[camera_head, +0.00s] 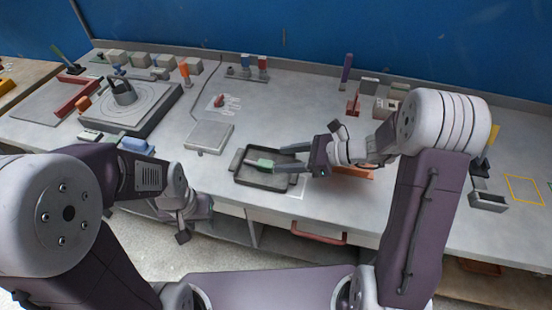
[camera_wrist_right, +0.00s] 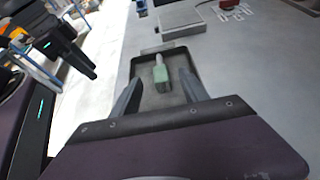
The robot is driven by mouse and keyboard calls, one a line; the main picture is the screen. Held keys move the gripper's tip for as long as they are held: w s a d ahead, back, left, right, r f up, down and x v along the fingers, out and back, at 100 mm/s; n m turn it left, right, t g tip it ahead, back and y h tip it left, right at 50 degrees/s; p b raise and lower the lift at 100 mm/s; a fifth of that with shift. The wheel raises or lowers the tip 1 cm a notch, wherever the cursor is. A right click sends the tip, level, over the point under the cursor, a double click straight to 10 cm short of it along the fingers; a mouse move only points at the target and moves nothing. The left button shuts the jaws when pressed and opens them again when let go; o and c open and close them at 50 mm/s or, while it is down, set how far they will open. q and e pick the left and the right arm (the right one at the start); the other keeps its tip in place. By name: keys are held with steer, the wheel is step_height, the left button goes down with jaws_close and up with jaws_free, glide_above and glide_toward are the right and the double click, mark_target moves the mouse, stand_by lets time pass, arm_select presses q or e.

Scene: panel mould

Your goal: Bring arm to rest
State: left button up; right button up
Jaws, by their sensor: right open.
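My right gripper (camera_head: 276,160) reaches in from the right over a dark shallow tray (camera_head: 242,178) on the bench. Its two fingers are apart, with nothing held between them. A green block-like piece with a pale end (camera_head: 260,163) lies in the tray. In the right wrist view this green piece (camera_wrist_right: 160,74) shows between and beyond the open fingers (camera_wrist_right: 158,88), apart from both. My left gripper (camera_head: 184,232) hangs low in front of the bench's front edge. Its fingers are partly hidden and I cannot tell how they stand.
A grey flat block (camera_head: 209,136) stands just behind the tray. A round fixture on a dark plate (camera_head: 128,108) is at the left. Small blocks line the back edge. A red drawer handle (camera_head: 318,236) is below the front edge.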

steer(key=v, duration=0.5)
steer(key=shift+s+d, duration=0.15)
